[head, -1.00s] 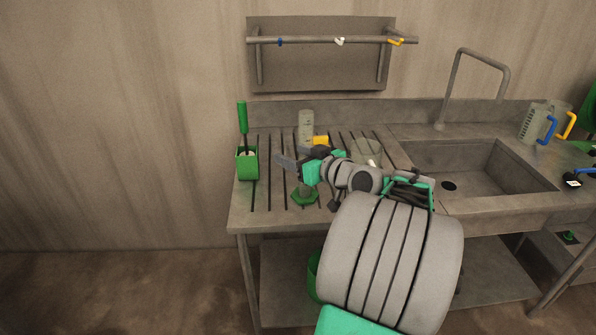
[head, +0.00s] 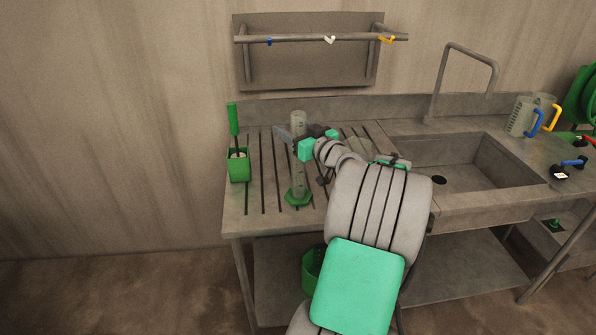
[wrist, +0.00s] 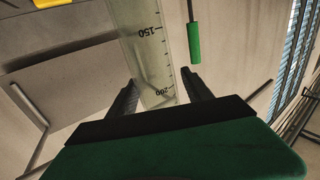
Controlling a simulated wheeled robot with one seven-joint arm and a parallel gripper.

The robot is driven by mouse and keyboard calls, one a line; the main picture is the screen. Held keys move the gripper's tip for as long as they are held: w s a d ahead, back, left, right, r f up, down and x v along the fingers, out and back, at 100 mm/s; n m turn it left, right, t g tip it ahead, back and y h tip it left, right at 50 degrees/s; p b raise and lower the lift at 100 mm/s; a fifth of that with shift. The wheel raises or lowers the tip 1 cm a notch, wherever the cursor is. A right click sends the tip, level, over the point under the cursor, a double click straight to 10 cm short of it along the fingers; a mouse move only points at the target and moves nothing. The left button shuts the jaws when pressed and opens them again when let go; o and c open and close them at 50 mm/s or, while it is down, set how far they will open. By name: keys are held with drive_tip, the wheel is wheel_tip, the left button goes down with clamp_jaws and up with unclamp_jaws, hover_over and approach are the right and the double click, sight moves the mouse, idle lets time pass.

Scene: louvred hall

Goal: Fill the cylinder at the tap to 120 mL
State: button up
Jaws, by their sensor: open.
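The measuring cylinder (head: 297,168) is clear, with a green foot, and stands upright on the ribbed drainboard left of the sink. My gripper (head: 290,138) is at the cylinder's upper part. In the wrist view the open jaws (wrist: 158,90) lie on either side of the cylinder, with a gap to the right finger. No water is visible in the part of the cylinder I see. The tap (head: 466,60) is a tall bent spout behind the sink (head: 470,178).
A green holder (head: 239,166) with a green-handled brush stands at the drainboard's left. Jugs with blue and yellow handles (head: 530,116) stand right of the sink. Blue and red levers (head: 572,163) are at the far right. A rail with hooks (head: 320,38) hangs on the wall.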

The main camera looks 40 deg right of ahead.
drive_tip(key=shift+c, duration=0.6)
clamp_jaws()
